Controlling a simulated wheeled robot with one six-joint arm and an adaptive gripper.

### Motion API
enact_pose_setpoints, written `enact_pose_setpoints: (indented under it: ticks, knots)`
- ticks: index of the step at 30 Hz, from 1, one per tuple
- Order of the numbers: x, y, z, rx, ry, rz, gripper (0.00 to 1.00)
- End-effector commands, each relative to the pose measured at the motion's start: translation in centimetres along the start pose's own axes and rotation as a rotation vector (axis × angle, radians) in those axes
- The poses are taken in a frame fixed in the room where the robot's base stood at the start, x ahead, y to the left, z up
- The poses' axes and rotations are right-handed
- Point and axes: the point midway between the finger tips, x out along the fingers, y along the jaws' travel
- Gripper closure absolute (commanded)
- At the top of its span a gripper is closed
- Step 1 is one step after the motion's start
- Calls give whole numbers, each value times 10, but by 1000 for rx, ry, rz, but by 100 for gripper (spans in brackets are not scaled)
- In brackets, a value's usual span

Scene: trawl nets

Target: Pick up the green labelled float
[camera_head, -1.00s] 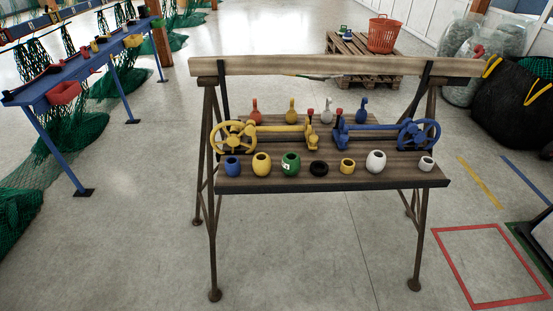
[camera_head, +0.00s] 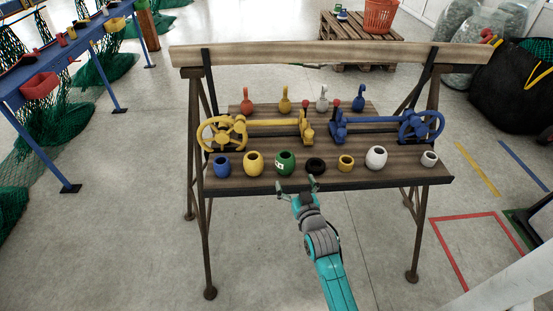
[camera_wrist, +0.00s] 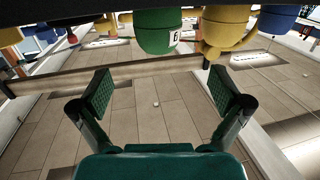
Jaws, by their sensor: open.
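The green float (camera_head: 285,163) with a white label stands in the front row on the wooden bench (camera_head: 405,177), between a yellow float (camera_head: 253,163) and a black ring-like float (camera_head: 316,166).
Behind are a yellow valve wheel (camera_head: 221,133) and a blue one (camera_head: 421,126). A beam (camera_head: 330,55) crosses above the back.

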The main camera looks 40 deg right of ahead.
Motion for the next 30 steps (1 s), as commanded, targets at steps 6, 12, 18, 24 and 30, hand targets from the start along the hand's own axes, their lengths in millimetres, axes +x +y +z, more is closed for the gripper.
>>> enact_pose_setpoints:
  ticks: [6,12,18,24,30]
  knots:
    - [24,3,-4,0,4,4,0]
    - [51,3,-3,0,4,4,0]
    - [63,3,-3,0,3,4,0]
    - [86,4,0,0,2,4,0]
    - [108,4,0,0,3,4,0]
